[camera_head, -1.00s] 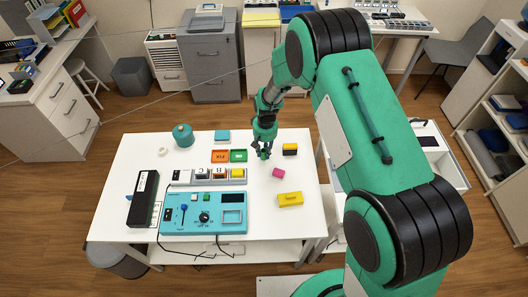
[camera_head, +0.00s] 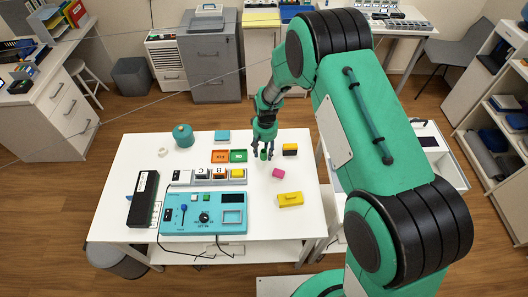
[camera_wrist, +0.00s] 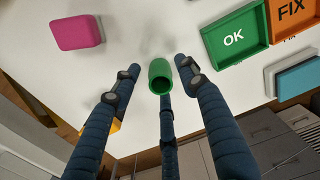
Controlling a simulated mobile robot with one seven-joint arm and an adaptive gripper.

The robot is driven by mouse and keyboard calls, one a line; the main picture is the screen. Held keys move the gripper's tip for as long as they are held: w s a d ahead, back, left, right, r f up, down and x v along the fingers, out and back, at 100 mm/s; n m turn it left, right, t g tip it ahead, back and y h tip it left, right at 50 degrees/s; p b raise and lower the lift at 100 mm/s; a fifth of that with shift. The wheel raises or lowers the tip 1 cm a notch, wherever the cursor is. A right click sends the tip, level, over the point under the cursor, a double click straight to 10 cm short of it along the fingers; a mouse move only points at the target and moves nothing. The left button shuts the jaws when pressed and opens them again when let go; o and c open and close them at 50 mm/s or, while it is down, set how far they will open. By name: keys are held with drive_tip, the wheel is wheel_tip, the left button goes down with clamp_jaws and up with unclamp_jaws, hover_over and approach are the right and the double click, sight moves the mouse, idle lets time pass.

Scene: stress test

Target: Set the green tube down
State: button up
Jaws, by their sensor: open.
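The green tube (camera_wrist: 160,77) stands in the wrist view with its open end toward the camera, between the spread fingers of my gripper (camera_wrist: 157,69). Gaps show between the tube and the fingers on both sides. In the head view the small green tube (camera_head: 263,154) appears upright on the white table (camera_head: 300,222), just below my open gripper (camera_head: 265,148). Its base is hard to see in the wrist view.
A pink block (camera_head: 278,173) and a yellow block (camera_head: 290,199) lie nearby. A green OK tray (camera_head: 238,156) and an orange FIX tray (camera_head: 220,156) sit to the left. A black-and-yellow block (camera_head: 290,149) is to the right.

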wheel_tip(320, 180, up, 12)
drive_tip(key=shift+d+p, duration=0.25)
drive_tip(key=shift+p, duration=0.2)
drive_tip(key=shift+w, duration=0.1)
idle(0.8)
drive_tip(key=s+d+r+t, duration=0.1)
drive_tip(key=s+d+r, duration=0.25)
drive_tip(key=r, duration=0.55)
drive_tip(key=s+d+r+m+t, duration=0.1)
drive_tip(key=s+d+r, duration=0.3)
drive_tip(key=r, duration=0.6)
drive_tip(key=s+d+r+t, duration=0.1)
drive_tip(key=s+d+r, duration=0.3)
drive_tip(key=r, duration=0.5)
drive_tip(key=s+d+r+t, duration=0.1)
drive_tip(key=s+d+r, duration=0.1)
drive_tip(key=s, duration=0.6)
drive_tip(key=s+d+r+m, duration=0.1)
drive_tip(key=s+r, duration=0.3)
drive_tip(key=s, duration=0.5)
drive_tip(key=s+d+r+t, duration=0.1)
drive_tip(key=s+d+r, duration=0.2)
drive_tip(key=s, duration=0.6)
drive_tip(key=shift+d+r+m+t, duration=0.2)
drive_tip(key=shift+r+m+t, duration=0.1)
drive_tip(key=shift+r, duration=0.05)
